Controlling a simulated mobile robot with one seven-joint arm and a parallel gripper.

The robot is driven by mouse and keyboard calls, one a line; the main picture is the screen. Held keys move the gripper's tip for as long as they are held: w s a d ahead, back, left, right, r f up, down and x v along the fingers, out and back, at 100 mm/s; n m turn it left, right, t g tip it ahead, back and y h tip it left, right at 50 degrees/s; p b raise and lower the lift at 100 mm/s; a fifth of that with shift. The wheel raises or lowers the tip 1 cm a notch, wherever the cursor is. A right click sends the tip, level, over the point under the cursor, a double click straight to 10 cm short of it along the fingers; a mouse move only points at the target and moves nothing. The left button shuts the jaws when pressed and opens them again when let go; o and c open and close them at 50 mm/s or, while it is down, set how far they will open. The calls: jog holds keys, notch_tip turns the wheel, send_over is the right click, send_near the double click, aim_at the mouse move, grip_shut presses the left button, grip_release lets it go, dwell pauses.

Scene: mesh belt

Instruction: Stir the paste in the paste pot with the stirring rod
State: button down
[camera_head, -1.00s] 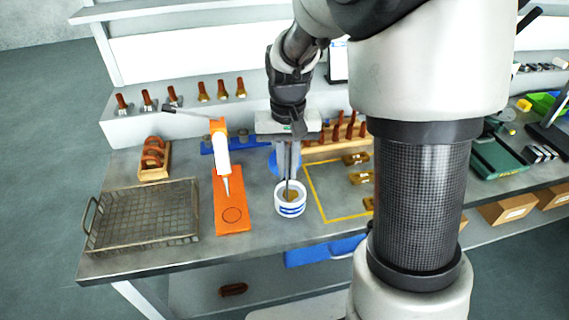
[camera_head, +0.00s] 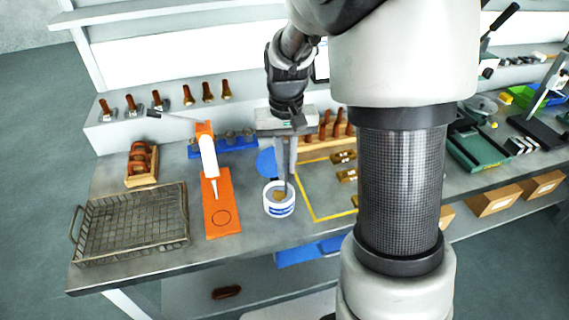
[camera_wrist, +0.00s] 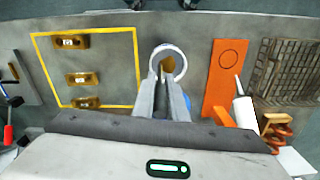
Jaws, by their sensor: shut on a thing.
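The paste pot (camera_head: 279,208) is a small white tub with a blue band and tan paste inside. It stands on the bench between the orange board and the yellow-outlined area. My gripper (camera_head: 286,172) is above the pot, pointing down, shut on the thin stirring rod (camera_head: 285,186). The rod's lower end reaches into the pot; its tip is hidden. In the wrist view the pot (camera_wrist: 168,53) lies just beyond my fingers (camera_wrist: 165,88), which hide most of the rod.
An orange board (camera_head: 222,222) with a white dispenser (camera_head: 209,158) stands left of the pot. A wire mesh basket (camera_head: 131,226) is farther left. A wooden rack (camera_head: 312,143) and brass blocks (camera_head: 345,157) are right and behind. A blue disc (camera_head: 266,162) stands close behind my gripper.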

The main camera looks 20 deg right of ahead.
jog(key=shift+w+d+p, duration=0.1)
jog(key=shift+w+p, duration=0.1)
jog(key=shift+p, duration=0.2)
jog(key=shift+w+a, duration=0.3)
jog(key=shift+a, duration=0.55)
jog(key=shift+w+a, duration=0.25)
jog(key=shift+a, duration=0.55)
dwell(2.3)
